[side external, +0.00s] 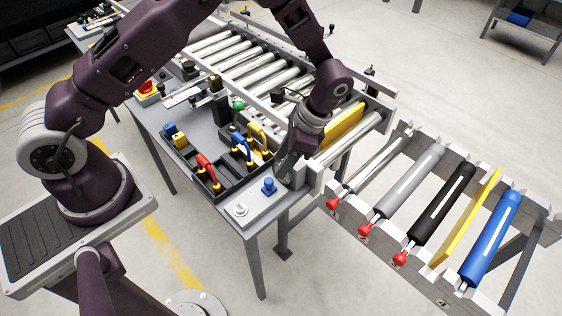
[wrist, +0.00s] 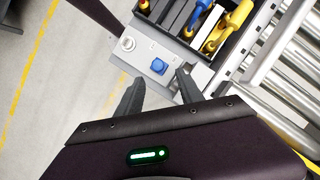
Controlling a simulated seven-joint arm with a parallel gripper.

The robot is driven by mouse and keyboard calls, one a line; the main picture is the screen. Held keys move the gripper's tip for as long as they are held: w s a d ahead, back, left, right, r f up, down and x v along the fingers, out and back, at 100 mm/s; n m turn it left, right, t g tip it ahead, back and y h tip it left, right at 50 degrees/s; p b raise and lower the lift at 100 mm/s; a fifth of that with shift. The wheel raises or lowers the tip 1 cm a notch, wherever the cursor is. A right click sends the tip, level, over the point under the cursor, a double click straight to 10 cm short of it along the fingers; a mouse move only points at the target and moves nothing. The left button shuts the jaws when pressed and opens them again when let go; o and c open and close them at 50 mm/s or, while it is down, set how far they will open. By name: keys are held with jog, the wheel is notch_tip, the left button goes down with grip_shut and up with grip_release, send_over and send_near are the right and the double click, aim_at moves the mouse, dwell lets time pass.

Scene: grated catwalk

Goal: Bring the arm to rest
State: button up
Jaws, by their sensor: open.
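My gripper (side external: 286,176) hangs over the right front corner of the grey workbench in the side external view, close to a blue knob (side external: 269,186). In the wrist view my gripper (wrist: 159,82) shows two dark fingers spread apart with nothing between them. The blue knob (wrist: 158,66) sits on a light grey panel just beyond the fingers there. A round white fitting (wrist: 127,43) is on the same panel. My arm arches over the bench from its base on the left. The exact height of the fingertips above the panel is hard to tell.
A dark tool tray (side external: 228,178) holds red, blue and yellow-handled tools beside my gripper. A roller conveyor (side external: 262,72) lies behind it. A rack with coloured rollers (side external: 431,205) and a yellow plate (side external: 467,219) stands right. Open floor (side external: 200,235) lies in front.

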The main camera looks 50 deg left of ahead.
jog(key=s+a+r+n+t+h, duration=0.1)
jog(key=s+r+n+t, duration=0.1)
jog(key=r, duration=0.8)
jog(key=s+a+r+n+t+h, duration=0.1)
jog(key=s+a+r+n+t, duration=0.1)
jog(key=r, duration=0.9)
jog(key=s+a+r+n+t, duration=0.1)
jog(key=s+r, duration=0.3)
jog(key=s, duration=0.4)
jog(key=s+r+n+t+h, duration=0.1)
jog(key=s+r+n+t, duration=0.2)
jog(key=s, duration=0.5)
jog(key=shift+s+a+r+n+t, duration=0.4)
jog(key=shift+r+n, duration=0.05)
jog(key=shift+n, duration=0.05)
